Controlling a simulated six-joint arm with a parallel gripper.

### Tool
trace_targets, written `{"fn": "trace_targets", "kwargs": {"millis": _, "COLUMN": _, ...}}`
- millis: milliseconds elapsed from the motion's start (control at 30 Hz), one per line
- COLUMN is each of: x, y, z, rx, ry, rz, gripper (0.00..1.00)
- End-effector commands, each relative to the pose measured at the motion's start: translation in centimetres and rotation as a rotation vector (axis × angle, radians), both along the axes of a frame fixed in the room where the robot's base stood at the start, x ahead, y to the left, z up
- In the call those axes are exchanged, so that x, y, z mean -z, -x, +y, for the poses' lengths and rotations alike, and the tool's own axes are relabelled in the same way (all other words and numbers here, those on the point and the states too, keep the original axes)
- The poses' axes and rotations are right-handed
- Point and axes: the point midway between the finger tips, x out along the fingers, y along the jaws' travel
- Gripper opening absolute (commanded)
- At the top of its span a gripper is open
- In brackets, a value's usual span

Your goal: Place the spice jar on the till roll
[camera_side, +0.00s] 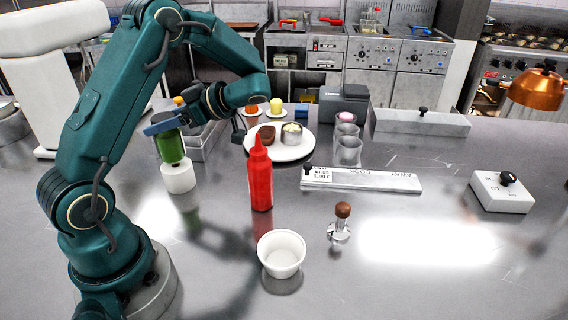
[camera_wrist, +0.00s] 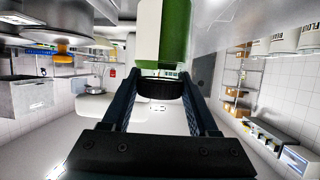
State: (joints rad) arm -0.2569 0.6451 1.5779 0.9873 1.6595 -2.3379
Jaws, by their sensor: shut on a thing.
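The spice jar (camera_side: 171,148) is green and upright in the side view, at the left of the counter. My gripper (camera_side: 164,124) is shut on its top end. The till roll (camera_side: 179,178) is a white cylinder standing on the counter directly below the jar. The jar's bottom is at the roll's top edge; I cannot tell whether they touch or a thin gap is left. In the wrist view the jar (camera_wrist: 174,35) shows green and white, with its black lid (camera_wrist: 158,89) between my gripper's fingers (camera_wrist: 158,82). The roll cannot be made out there.
A red squeeze bottle (camera_side: 260,182) and a white bowl (camera_side: 281,254) stand to the right. A plate of food (camera_side: 289,154) and a metal container (camera_side: 206,143) are behind. A tamper (camera_side: 340,230) and a ticket rail (camera_side: 361,182) are further right. The front right counter is clear.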

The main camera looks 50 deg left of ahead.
Motion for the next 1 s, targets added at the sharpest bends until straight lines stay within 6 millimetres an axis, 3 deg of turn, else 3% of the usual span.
{"fn": "trace_targets", "kwargs": {"millis": 133, "x": 1.6, "y": 0.1, "z": 0.0, "rx": 0.0, "ry": 0.001, "rz": 0.003, "gripper": 0.0}}
{"fn": "trace_targets", "kwargs": {"millis": 500, "x": 1.9, "y": 0.0, "z": 0.0, "rx": -0.001, "ry": -0.001, "rz": 0.001, "gripper": 0.0}}
{"fn": "trace_targets", "kwargs": {"millis": 533, "x": 2.0, "y": 0.0, "z": 0.0, "rx": -0.001, "ry": 0.0, "rz": 0.0, "gripper": 0.64}}
{"fn": "trace_targets", "kwargs": {"millis": 600, "x": 1.9, "y": 0.0, "z": 0.0, "rx": 0.0, "ry": 0.0, "rz": -0.001, "gripper": 0.9}}
{"fn": "trace_targets", "kwargs": {"millis": 1000, "x": 1.6, "y": -0.1, "z": -0.1, "rx": 0.001, "ry": 0.0, "rz": -0.002, "gripper": 0.9}}
